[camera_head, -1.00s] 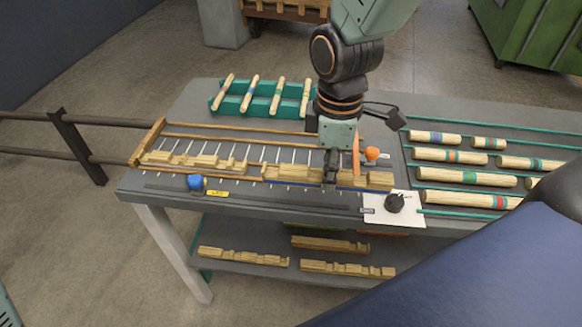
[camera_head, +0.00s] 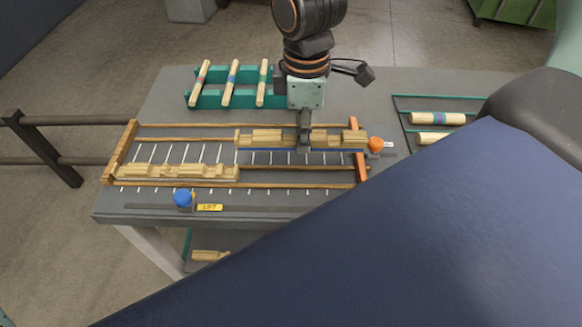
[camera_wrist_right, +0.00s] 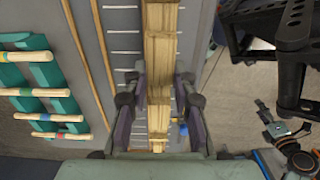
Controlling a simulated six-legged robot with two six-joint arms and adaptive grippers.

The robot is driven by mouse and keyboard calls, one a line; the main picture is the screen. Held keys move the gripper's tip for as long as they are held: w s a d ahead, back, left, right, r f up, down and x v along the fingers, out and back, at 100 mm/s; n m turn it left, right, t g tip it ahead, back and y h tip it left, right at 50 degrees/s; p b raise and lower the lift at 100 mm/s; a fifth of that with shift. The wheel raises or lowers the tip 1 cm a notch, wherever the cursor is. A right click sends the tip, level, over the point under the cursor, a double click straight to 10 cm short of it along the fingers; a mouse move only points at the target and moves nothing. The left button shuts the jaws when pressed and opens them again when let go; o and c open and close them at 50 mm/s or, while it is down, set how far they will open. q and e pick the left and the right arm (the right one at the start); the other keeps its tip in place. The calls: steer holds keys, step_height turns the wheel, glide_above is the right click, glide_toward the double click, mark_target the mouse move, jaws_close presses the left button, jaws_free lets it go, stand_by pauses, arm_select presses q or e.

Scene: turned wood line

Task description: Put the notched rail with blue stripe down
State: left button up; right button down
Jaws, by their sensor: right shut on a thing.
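The notched rail with blue stripe (camera_head: 262,138) is a long pale wooden piece with notches, and a thin blue line shows along its near side. My right gripper (camera_head: 304,146) is shut on it near its middle, from above. The rail lies level, left to right, over the far part of the wooden frame (camera_head: 123,150); I cannot tell whether it touches. In the right wrist view the rail (camera_wrist_right: 160,35) runs between the two fingers (camera_wrist_right: 159,108). Another notched rail (camera_head: 178,171) lies at the frame's near left. My left gripper is not in view.
An orange bar (camera_head: 358,158) and an orange knob (camera_head: 375,145) stand at the frame's right end. A teal rack (camera_head: 206,99) with striped rods is behind. A blue knob (camera_head: 183,198) is at the front. The frame's near right part is bare.

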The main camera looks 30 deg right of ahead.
steer(key=shift+w, duration=0.25)
steer(key=shift+w+f, duration=0.1)
steer(key=shift+f, duration=0.1)
steer(key=f, duration=0.1)
steer(key=f+b, duration=0.1)
steer(key=f, duration=0.3)
steer(key=shift+s+a+f, duration=0.1)
steer(key=shift+s+a, duration=0.05)
steer(key=shift+s, duration=0.15)
steer(key=shift+w+d+f+b, duration=0.1)
steer(key=shift+d+f+b, duration=0.1)
steer(key=shift+f+b, duration=0.25)
steer(key=f, duration=0.3)
steer(key=shift+a+f+b, duration=0.1)
steer(key=shift+a+b, duration=0.15)
steer(key=shift+b, duration=0.05)
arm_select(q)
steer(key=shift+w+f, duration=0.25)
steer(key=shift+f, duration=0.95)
arm_select(e)
steer(key=shift+f, duration=0.1)
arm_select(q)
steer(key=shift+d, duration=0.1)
arm_select(e)
steer(key=shift+d+f, duration=0.1)
steer(key=shift+d, duration=0.1)
steer(key=c, duration=1.2)
jaws_free()
steer(key=shift+a, duration=0.15)
steer(key=shift+o, duration=0.5)
